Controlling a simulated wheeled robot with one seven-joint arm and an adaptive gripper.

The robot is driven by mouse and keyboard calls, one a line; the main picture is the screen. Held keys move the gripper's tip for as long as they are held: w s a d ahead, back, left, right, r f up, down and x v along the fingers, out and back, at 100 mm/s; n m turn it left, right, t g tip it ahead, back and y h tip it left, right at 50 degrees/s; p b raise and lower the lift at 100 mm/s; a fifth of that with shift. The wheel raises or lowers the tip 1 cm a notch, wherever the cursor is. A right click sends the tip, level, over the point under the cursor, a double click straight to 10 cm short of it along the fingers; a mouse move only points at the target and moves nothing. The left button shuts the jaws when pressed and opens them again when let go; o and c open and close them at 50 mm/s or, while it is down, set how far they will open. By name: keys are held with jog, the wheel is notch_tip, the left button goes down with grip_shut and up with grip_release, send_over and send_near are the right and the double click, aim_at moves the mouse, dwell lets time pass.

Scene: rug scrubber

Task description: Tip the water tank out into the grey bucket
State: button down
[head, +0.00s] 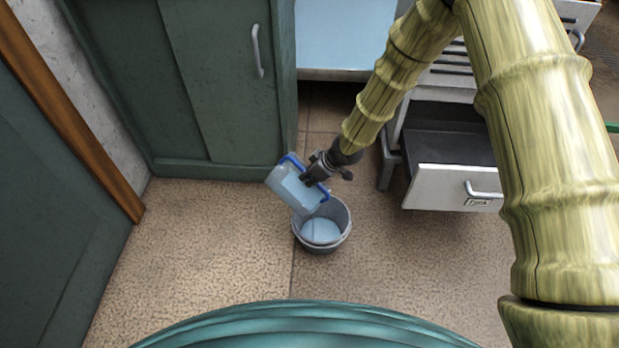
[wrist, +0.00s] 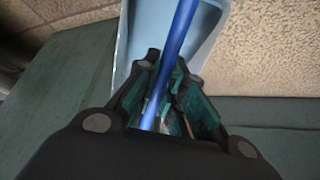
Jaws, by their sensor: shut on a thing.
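The water tank (head: 292,187) is a clear, pale blue box with blue edging. It hangs tilted above the grey bucket (head: 341,243), its lower end over the bucket's mouth. My gripper (head: 311,172) is shut on the tank's blue handle. In the wrist view the blue bar (wrist: 178,50) runs between the fingers of my gripper (wrist: 165,85), with the pale tank (wrist: 135,35) behind it. Light blue water shows in the bucket, which stands upright on the floor. Whether water is flowing from the tank is not clear.
A dark green cabinet (head: 225,90) stands behind and left of the bucket. An open drawer (head: 440,185) with a label juts out at the right. A green door (head: 50,200) is at the far left. The floor (head: 200,250) left of the bucket is clear.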

aim_at(327, 192)
jog(key=shift+s+d+t+y+b, duration=0.25)
jog(key=shift+d+y+b, duration=0.2)
jog(key=shift+b, duration=1.05)
jog(key=shift+s+d+t+y+b, duration=0.15)
jog(key=shift+d+t+y+b, duration=0.2)
jog(key=shift+b, duration=1.1)
jog(key=shift+s+d+f+t+y+b, duration=0.25)
jog(key=shift+d+y+b, duration=0.35)
jog(key=shift+b, duration=1.15)
jog(key=shift+s+d+f+t+y+b, duration=0.15)
jog(key=shift+s+d+t+y+b, duration=0.4)
jog(key=shift+b, duration=1.15)
jog(key=shift+w, duration=0.15)
jog(key=shift+d+f+y+b, duration=0.1)
jog(key=shift+f+y+b, duration=0.15)
jog(key=shift+y+b, duration=0.1)
jog(key=shift+s+d+f+t+y+b, duration=0.3)
jog(key=shift+s+d+f+y+b, duration=0.2)
jog(key=shift+d+y+b, duration=0.3)
jog(key=shift+s+f, duration=0.1)
jog(key=shift+f, duration=0.05)
jog(key=shift+s+d+f+y+b, duration=0.1)
jog(key=shift+d+f+y+b, duration=0.15)
jog(key=shift+b, duration=0.25)
